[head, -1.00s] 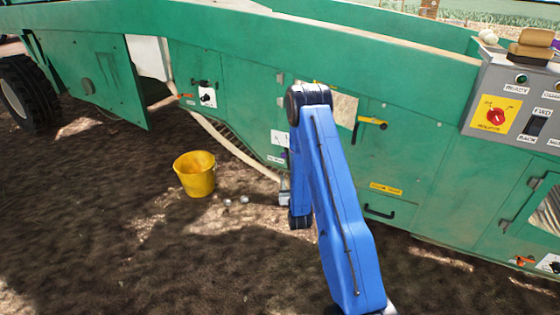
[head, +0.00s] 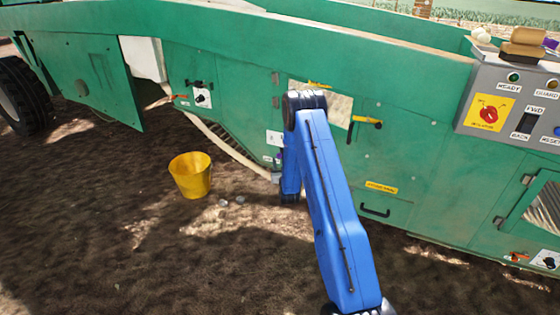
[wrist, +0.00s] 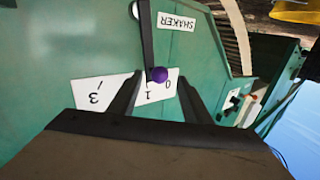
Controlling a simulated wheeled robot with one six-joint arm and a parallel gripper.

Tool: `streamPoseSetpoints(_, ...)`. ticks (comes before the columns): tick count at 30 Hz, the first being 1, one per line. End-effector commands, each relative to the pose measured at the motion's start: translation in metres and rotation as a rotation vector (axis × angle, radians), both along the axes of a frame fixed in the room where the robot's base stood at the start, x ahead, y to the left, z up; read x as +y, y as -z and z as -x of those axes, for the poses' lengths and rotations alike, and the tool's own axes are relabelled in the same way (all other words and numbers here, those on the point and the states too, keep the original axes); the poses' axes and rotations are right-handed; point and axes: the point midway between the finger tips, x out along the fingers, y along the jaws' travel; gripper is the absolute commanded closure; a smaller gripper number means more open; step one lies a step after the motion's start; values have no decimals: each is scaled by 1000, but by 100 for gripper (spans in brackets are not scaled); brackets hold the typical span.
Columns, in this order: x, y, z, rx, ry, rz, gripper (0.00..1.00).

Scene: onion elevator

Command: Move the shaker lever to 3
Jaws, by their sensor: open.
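The shaker lever (wrist: 148,38) is a dark bar with a purple knob (wrist: 158,74), in the wrist view. Its knob lies over a white scale plate (wrist: 120,86), near the 0 and 1 marks. The plate appears upside down, with 3 toward the left; the 2 is not visible, perhaps behind the left finger. A white SHAKER label (wrist: 176,22) is beside the lever. My gripper (wrist: 161,79) is open, with one finger on each side of the knob. Contact cannot be told. In the head view my blue arm mostly hides the lever; a bit of purple (head: 281,154) shows.
The green machine side (head: 400,150) fills the background. A yellow bucket (head: 190,176) stands on the soil left of my arm. A grey control box (head: 530,100) is at the right. A yellow handle (head: 368,121) sticks out right of my arm.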

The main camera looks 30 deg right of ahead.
Motion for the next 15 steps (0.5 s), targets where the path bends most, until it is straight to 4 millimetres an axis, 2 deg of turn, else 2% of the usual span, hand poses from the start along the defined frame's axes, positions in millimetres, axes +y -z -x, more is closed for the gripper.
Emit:
streamPoseSetpoints(6,-7,-1,-21,-2,0,1,56)
streamPoseSetpoints(15,-9,0,-27,0,0,0,56)
